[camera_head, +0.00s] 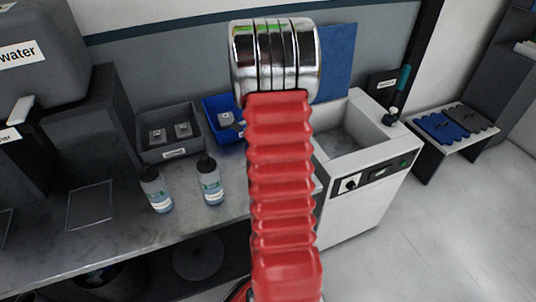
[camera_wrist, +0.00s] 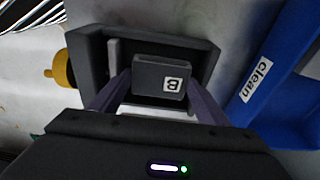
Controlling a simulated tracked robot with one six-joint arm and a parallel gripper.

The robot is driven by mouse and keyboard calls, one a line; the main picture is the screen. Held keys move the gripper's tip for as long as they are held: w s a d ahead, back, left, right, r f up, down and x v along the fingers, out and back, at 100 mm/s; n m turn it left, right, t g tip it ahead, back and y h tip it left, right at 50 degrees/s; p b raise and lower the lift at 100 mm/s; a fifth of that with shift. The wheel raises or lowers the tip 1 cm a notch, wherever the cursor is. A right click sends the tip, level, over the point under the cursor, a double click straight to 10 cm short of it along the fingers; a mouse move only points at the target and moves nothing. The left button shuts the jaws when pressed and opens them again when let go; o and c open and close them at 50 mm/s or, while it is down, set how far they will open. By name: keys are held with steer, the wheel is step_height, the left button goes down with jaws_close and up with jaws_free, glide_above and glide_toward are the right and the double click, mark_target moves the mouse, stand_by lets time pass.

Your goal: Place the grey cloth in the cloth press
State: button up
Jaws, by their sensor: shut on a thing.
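My gripper (camera_wrist: 160,96) shows in the wrist view, its fingers on both sides of a small grey block (camera_wrist: 150,76) marked "B". It is shut on this block, which is over or in a dark grey tray (camera_wrist: 88,68). My red arm hides the gripper in the head view. A flat dark grey piece (camera_head: 472,117), perhaps the grey cloth, lies beside a flat blue one (camera_head: 441,126) on a low stand at the right. No thing is clearly marked as the cloth press. A white machine (camera_head: 366,190) with an open basin stands right of my arm.
The same grey tray (camera_head: 144,137) holds small grey blocks in the head view. A blue bin (camera_head: 214,104), labelled "clean" in the wrist view (camera_wrist: 282,62), is beside it. Two bottles (camera_head: 156,190) (camera_head: 211,183) stand in front. Clear floor (camera_head: 460,220) lies at the right.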

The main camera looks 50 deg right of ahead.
steer(key=shift+f, duration=0.25)
steer(key=shift+f, duration=0.1)
steer(key=o, duration=0.8)
steer(key=shift+c, duration=0.2)
step_height(320, 180, up, 12)
steer(key=w+a, duration=0.1)
steer(key=shift+a, duration=0.25)
stand_by(0.4)
